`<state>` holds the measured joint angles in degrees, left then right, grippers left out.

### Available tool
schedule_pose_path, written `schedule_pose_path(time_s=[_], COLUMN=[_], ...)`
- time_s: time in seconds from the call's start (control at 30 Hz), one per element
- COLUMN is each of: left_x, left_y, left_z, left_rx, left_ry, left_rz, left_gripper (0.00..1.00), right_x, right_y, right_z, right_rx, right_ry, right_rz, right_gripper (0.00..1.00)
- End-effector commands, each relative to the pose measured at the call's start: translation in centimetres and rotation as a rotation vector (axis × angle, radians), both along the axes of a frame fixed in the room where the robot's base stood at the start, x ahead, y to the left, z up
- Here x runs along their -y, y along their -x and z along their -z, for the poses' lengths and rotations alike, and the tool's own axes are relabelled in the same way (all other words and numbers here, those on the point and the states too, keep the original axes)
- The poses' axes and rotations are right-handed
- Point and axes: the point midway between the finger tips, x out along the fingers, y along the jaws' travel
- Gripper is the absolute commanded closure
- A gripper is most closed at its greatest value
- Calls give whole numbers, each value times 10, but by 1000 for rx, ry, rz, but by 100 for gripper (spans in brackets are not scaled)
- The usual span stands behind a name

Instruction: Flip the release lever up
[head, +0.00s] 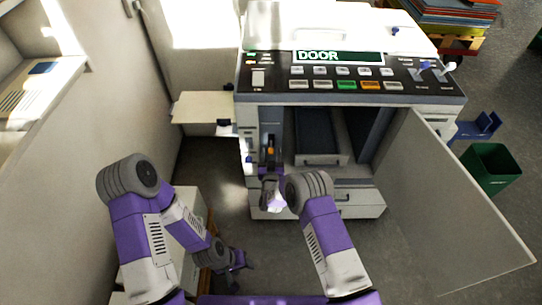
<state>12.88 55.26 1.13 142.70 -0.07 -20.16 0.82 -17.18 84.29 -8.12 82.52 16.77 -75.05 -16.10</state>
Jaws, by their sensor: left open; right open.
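The copier (350,98) stands ahead with its front door (445,190) swung wide open to the right. Its display (338,58) reads "DOOR". A small orange part (270,151), which looks like the release lever, shows in the dark recess at the left of the opening. It is too small to tell whether it is up or down. My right gripper (269,164) is open, at or just in front of this part; I cannot tell whether it touches. My wrist hides what lies below. My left gripper (246,263) is open and empty, low over the floor, well away from the copier.
A side tray (203,107) juts from the copier's left. A drawer (358,198) sits below the opening. A green bin (490,168) stands beyond the door. The floor between is clear.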

Motion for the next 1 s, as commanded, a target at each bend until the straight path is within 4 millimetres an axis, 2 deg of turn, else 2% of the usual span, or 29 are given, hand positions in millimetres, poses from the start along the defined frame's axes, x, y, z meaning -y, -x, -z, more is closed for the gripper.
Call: schedule_pose_path(time_s=[0.23, 0.5, 0.6, 0.83, 1.0], left_x=[0, 0, 0, 0, 0], left_y=[0, 0, 0, 0, 0], left_z=[0, 0, 0, -4, -15], left_rx=[0, 0, 0, 0, 0], left_ry=[0, 0, 0, 0, 0], left_rz=[0, 0, 0, 0, 0], left_gripper=[51, 51, 51, 51, 51], right_x=[0, 0, 0, 0, 0], right_y=[-1, -1, -1, 0, 1], right_z=[0, 0, 0, -3, -9], right_rx=[0, 0, 0, -19, -85], right_ry=[0, 0, 0, -1, -1], right_rz=[0, 0, 0, 1, 0], right_gripper=[47, 88, 100, 100, 100])
